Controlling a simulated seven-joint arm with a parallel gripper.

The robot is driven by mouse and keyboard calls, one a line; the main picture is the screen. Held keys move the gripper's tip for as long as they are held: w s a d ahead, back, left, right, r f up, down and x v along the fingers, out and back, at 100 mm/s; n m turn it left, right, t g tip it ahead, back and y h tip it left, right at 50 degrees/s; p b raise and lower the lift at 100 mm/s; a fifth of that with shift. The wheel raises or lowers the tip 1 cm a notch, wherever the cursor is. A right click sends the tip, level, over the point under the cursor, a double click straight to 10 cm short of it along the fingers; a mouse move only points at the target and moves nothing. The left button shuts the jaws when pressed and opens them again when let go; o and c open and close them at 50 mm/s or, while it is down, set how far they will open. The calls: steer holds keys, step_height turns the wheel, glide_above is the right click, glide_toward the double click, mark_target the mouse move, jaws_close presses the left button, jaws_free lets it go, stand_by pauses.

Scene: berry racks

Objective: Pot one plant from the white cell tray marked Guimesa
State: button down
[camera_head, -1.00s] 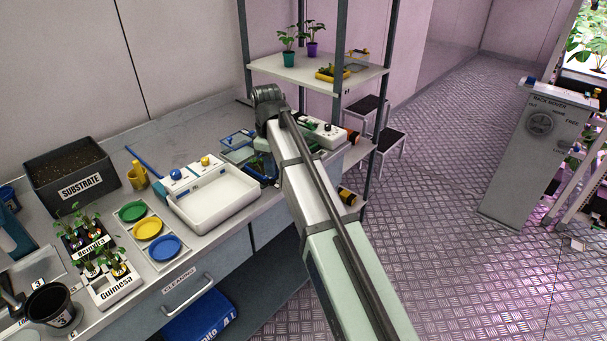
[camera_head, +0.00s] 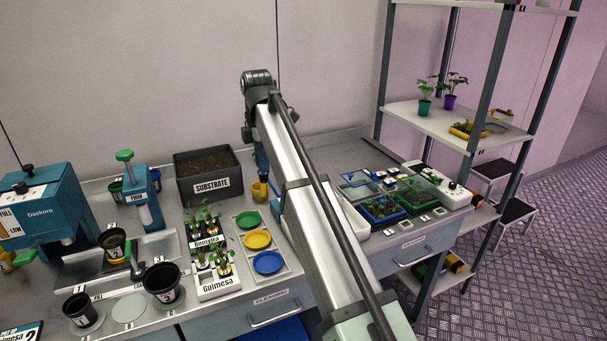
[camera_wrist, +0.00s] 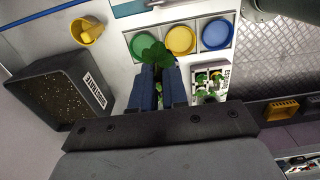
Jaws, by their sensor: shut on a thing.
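The white cell tray marked Guimesa (camera_head: 219,290) stands at the bench front, with small green plants (camera_head: 222,264) in it; it also shows in the wrist view (camera_wrist: 224,72). My gripper (camera_head: 262,172) hangs over the bench near the yellow cup, between the substrate box and the arm's forearm. In the wrist view its blue fingers (camera_wrist: 159,75) are shut on a small plant (camera_wrist: 155,55), whose green leaves spread past the fingertips. Its lower part is hidden by the fingers. A black pot marked 3 (camera_head: 162,284) and another black pot (camera_head: 82,311) stand at the left.
A dark box marked SUBSTRATE (camera_head: 210,186) stands at the wall. The Gemyira tray (camera_head: 205,243) is behind the Guimesa one. Green, yellow (camera_head: 257,240) and blue saucers lie to its right. Blue machines (camera_head: 45,205) fill the left. My forearm hides part of the white basin (camera_head: 352,216).

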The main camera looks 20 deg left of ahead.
steer(key=s+a+r+n, duration=0.2)
steer(key=s+a, duration=0.3)
steer(key=a, duration=0.6)
steer(key=s+a+r+n, duration=0.2)
steer(key=s+a+n, duration=0.2)
steer(key=a, duration=0.7)
steer(key=s+a+r+n, duration=0.2)
steer(key=s+a, duration=0.4)
steer(key=a, duration=0.5)
steer(key=shift+s+r+n, duration=0.2)
steer(key=shift+r+n, duration=0.15)
steer(key=shift+n, duration=0.15)
steer(key=s+f+n, duration=0.7)
steer(key=s+f, duration=0.1)
steer(key=s, duration=0.4)
steer(key=shift+a+f, duration=0.15)
steer(key=shift+f, duration=2.5)
steer(key=shift+a+f, duration=0.1)
steer(key=shift+f, duration=2.5)
steer(key=c, duration=1.4)
jaws_free()
